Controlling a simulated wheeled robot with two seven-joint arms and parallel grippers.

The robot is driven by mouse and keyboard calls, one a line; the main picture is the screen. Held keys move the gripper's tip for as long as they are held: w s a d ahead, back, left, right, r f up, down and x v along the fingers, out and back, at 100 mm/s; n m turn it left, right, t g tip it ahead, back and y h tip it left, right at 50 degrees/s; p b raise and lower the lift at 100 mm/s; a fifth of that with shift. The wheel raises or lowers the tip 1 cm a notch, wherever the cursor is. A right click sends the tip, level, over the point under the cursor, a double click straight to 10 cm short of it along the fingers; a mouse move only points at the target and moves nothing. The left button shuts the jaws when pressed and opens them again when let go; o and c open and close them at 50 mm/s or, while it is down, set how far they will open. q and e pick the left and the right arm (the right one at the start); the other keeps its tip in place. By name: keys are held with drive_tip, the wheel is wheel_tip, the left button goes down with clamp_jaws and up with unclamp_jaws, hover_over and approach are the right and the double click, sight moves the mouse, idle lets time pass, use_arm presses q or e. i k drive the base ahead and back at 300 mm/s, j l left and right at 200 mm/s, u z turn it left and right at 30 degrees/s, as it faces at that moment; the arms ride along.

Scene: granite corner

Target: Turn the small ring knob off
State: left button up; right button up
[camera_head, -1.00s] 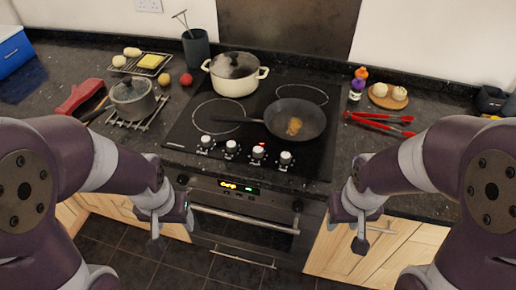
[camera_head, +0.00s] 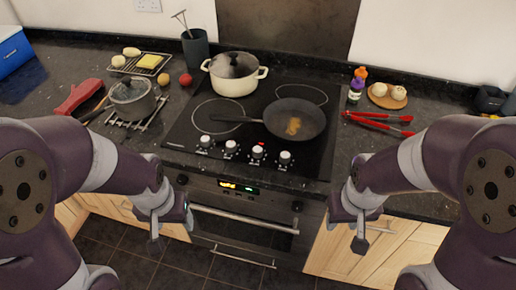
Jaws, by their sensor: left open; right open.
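A row of several white-topped knobs runs along the front of the black hob (camera_head: 180,134). They are the far-left knob (camera_head: 205,141), the second knob (camera_head: 230,146), the third knob (camera_head: 257,152) and the far-right knob (camera_head: 285,158). A small red mark shows by the third knob. I cannot tell which knob belongs to the small ring. My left gripper (camera_head: 168,226) is open and empty, low in front of the counter, left of the oven. My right gripper (camera_head: 360,232) is open and empty, low in front of the cabinet, right of the oven. Neither touches a knob.
A dark frying pan (camera_head: 310,112) with food sits on the front right ring, its handle pointing left. A cream lidded pot (camera_head: 232,82) stands at the back left. A grey saucepan (camera_head: 133,103) stands left of the hob; red tongs (camera_head: 375,119) lie to its right.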

sight(257, 150)
drive_tip(key=i+j+z, duration=0.15)
drive_tip(key=z, duration=0.2)
drive_tip(key=i+j+z, duration=0.1)
drive_tip(key=j+z, duration=0.6)
drive_tip(key=i+l, duration=0.05)
